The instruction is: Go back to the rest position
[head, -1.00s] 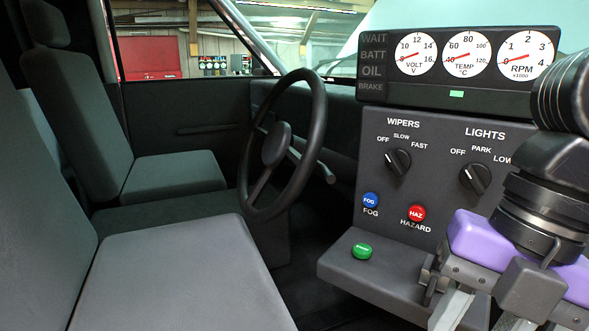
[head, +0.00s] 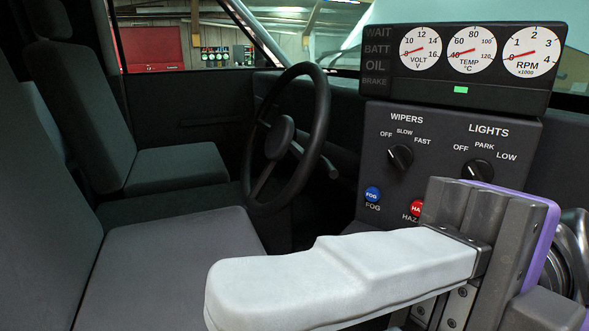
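My gripper (head: 320,285) is in the lower right of the head view, in front of the dashboard and the near seat. One pale grey finger shows large, pointing left. The other finger is almost wholly hidden beneath it, with only a thin strip showing, so the gap between them cannot be judged. No held object shows. The dashboard panel (head: 440,140) stands behind the gripper, with a wipers knob (head: 399,157), a lights knob (head: 477,172), a blue fog button (head: 372,194) and a red hazard button (head: 416,208) that is partly covered by my gripper.
The near seat (head: 165,250) is at lower left and the far seat (head: 170,168) is behind it. A black steering wheel (head: 318,120) stands at the middle. A gauge cluster (head: 460,65) with a lit green lamp tops the dashboard. The space above the near seat is clear.

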